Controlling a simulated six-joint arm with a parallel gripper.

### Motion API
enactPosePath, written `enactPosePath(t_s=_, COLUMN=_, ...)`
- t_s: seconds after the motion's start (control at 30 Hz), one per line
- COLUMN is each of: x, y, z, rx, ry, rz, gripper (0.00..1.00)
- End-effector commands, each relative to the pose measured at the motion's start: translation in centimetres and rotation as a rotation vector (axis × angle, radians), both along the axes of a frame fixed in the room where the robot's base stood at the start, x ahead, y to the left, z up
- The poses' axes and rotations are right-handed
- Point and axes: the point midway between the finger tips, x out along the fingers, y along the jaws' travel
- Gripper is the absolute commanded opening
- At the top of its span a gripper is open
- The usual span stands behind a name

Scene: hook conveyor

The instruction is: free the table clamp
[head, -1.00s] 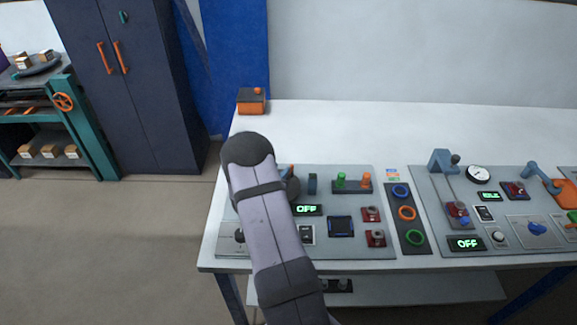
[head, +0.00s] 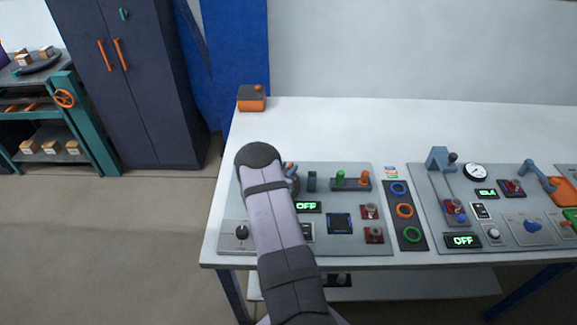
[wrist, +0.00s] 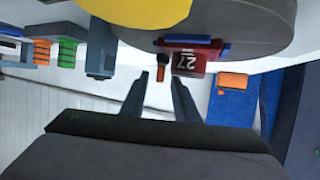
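In the wrist view, a large grey round table (wrist: 225,38) with a yellow top fills the upper part. A red block marked 27 (wrist: 188,60) sits at its rim. A small lever with an orange end (wrist: 161,73), likely the table clamp, stands beside the block. My gripper (wrist: 161,82) is open, with the lever between its fingertips; I cannot tell whether either finger touches it. In the head view my arm covers the gripper and most of the round table (head: 293,186). An orange tip of the lever (head: 290,168) shows beside my arm.
A blue-grey upright block (wrist: 101,48) stands left of my fingers, with green (wrist: 67,52) and orange pegs beyond it. The panel also carries red switches (head: 370,211), coloured rings (head: 404,211) and OFF displays. An orange box (head: 251,99) sits at the back left.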

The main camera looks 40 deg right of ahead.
Motion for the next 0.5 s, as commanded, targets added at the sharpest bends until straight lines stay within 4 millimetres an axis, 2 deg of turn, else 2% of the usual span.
enactPosePath(t_s=0.2, x=0.28, y=-0.85, z=-0.39, rx=0.0, ry=0.0, rz=0.0, gripper=0.28)
enactPosePath(t_s=0.5, x=0.35, y=-0.94, z=-0.44, rx=0.0, ry=0.0, rz=0.0, gripper=0.28)
